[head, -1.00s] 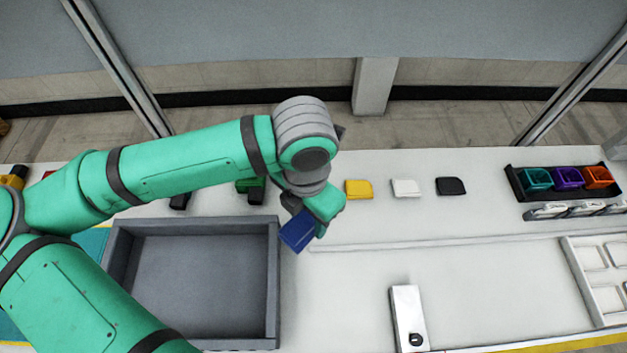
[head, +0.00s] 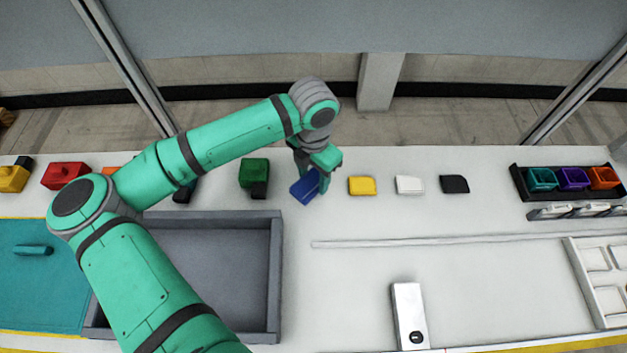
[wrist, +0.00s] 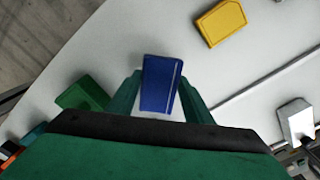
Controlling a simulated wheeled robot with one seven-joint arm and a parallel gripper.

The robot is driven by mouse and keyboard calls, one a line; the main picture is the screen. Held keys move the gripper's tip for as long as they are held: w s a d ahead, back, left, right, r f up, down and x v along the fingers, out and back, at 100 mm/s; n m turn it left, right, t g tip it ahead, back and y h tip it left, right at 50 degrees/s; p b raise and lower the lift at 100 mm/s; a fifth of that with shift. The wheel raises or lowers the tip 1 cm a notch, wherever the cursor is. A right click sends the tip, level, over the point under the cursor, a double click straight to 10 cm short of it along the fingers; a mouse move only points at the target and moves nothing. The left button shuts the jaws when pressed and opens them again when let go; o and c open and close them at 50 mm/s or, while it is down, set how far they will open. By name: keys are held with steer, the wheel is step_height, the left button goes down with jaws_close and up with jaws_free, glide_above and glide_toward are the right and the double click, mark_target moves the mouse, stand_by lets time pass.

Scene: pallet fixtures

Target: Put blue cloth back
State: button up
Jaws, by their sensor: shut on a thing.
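The blue cloth (head: 305,187) is a small dark-blue folded block. My gripper (head: 323,178) is shut on it, above the back part of the white table, between the green block and the yellow cloth. In the wrist view the blue cloth (wrist: 160,84) sits between the two green fingers of my gripper (wrist: 160,95). I cannot tell whether its underside touches the table.
A row of yellow (head: 362,186), white (head: 410,185) and black (head: 454,184) cloths lies to the right. A green block (head: 254,173) stands to the left. A grey tray (head: 275,280) is in front. A black holder (head: 517,185) with coloured bins stands far right.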

mark_target(313, 177)
steer(key=shift+w+f, duration=0.25)
steer(key=shift+f, duration=0.05)
steer(key=shift+w+f, duration=0.15)
steer(key=shift+f, duration=1.5)
steer(key=o, duration=1.1)
steer(key=shift+f, duration=0.15)
step_height(313, 177, up, 12)
steer(key=shift+r, duration=0.2)
